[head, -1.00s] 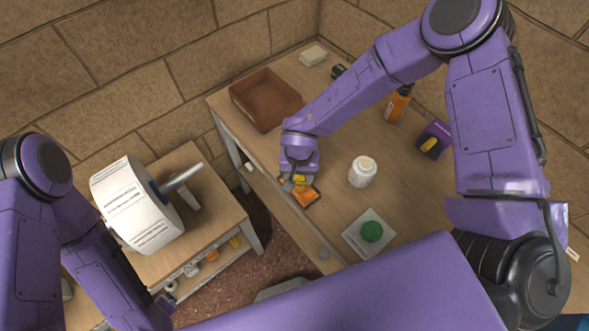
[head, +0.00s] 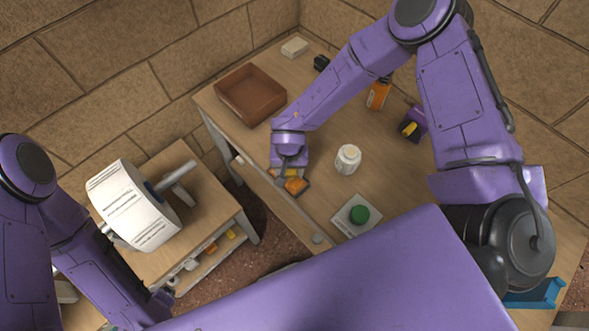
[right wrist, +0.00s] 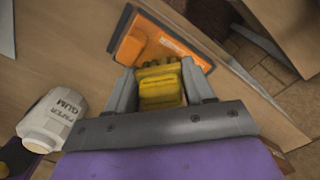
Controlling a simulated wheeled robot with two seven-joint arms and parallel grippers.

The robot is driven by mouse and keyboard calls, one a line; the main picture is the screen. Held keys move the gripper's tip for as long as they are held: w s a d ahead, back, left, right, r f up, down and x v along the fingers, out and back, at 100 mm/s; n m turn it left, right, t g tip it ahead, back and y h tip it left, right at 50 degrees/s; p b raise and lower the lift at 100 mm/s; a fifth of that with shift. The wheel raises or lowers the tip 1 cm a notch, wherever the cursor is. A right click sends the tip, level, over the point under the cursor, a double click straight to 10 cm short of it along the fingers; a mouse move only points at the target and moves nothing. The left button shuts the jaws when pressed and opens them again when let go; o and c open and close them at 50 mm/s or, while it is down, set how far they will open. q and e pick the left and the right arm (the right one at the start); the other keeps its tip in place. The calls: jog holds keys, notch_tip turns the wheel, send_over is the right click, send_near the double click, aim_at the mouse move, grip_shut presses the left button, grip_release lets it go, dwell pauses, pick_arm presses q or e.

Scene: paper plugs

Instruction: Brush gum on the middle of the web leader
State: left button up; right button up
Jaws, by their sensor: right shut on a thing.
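The web roll (head: 133,207) is a wide white paper roll with printed text, on a grey spindle at the left. I cannot make out its leader clearly. My right gripper (right wrist: 160,80) is shut on a ribbed yellow piece (right wrist: 160,86), low over the table's near edge. An orange labelled piece on a dark base (right wrist: 155,45) lies just beyond the fingertips; in the head view it shows below the gripper (head: 296,186). The white paper gum bottle (head: 348,159) stands upright to the gripper's right. My left gripper (head: 163,298) barely shows low at the left; its fingers are unclear.
A brown tray (head: 222,100) sits at the back left. An orange bottle (head: 378,94) and a purple-and-yellow item (head: 413,123) stand at the right. A green disc on a white card (head: 359,214) lies near the front edge. A floor gap separates the table from the roll's stand.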

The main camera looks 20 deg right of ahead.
jog(key=shift+w+a, duration=0.3)
jog(key=shift+w, duration=0.2)
jog(key=shift+w+a, duration=0.3)
jog(key=shift+w, duration=0.55)
jog(key=shift+w+a, duration=0.25)
jog(key=shift+w, duration=0.6)
notch_tip(320, 180, up, 2)
jog(key=shift+r+p, duration=0.1)
jog(key=shift+p, duration=1)
notch_tip(320, 180, up, 2)
jog(key=shift+r, duration=0.85)
jog(key=shift+r, duration=0.1)
notch_tip(320, 180, up, 3)
jog(key=shift+f, duration=0.1)
